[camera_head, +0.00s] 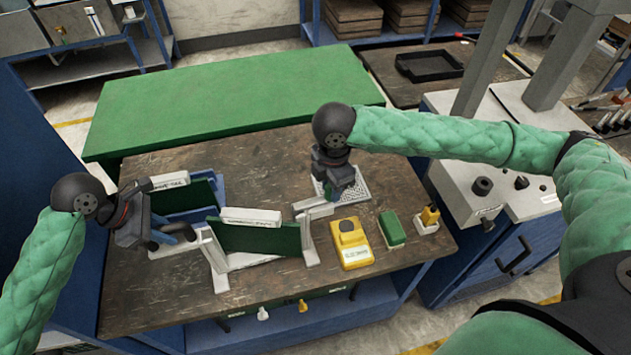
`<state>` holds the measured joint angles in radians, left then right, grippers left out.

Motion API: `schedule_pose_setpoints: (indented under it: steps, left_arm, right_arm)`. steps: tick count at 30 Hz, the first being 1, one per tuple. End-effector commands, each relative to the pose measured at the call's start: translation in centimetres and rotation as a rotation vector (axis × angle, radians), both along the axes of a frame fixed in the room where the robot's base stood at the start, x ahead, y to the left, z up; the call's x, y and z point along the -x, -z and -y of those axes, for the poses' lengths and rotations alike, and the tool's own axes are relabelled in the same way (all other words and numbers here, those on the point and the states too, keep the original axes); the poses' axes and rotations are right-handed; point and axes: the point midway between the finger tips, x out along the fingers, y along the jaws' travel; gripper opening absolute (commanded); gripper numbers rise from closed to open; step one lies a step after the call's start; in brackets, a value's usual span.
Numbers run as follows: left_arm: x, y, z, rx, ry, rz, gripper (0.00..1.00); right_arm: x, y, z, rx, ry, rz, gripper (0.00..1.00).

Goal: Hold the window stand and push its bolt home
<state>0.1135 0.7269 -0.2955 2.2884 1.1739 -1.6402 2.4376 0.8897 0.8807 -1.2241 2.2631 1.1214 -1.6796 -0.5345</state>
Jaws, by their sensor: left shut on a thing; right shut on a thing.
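The window stand (257,238) stands on the worktable's front part, a dark green panel with a white labelled top bar and pale uprights and feet. My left gripper (187,234) is shut at the stand's left side, by its pale left parts. My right gripper (329,196) points down at the stand's right side, shut on a pale part there. The gripper bodies hide both contacts. I cannot make out the bolt or how far in it sits.
A yellow device (351,245), a green block (392,229) and a small yellow item (429,215) in a white holder stand right of the stand. A perforated plate (353,187) lies by my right gripper.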

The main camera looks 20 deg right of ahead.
Motion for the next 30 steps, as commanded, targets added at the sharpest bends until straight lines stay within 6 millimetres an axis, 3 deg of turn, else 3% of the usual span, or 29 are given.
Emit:
schedule_pose_setpoints:
  steps: [6,16,17,20,30]
  left_arm:
    - [0.0,-0.1,0.1,0.002,0.001,0.001,0.0]
    - [0.1,-0.1,0.2,0.004,0.002,0.001,0.0]
    - [0.1,-0.1,0.2,0.004,0.002,0.001,0.0]
    - [0.1,-0.1,0.2,0.004,0.002,0.0,0.0]
    - [0.0,-0.1,0.0,0.001,0.0,0.001,0.0]
  right_arm:
    - [0.1,-0.1,-1.9,-0.003,-0.002,0.0,0.0]
    - [0.2,-0.1,-2.2,-0.005,-0.003,0.0,0.0]
    - [0.2,-0.1,-2.2,-0.005,-0.003,0.0,0.32]
    - [0.2,-0.1,-2.2,-0.004,-0.002,0.0,0.5]
    - [0.1,-0.3,-2.1,-0.002,-0.001,0.0,0.5]
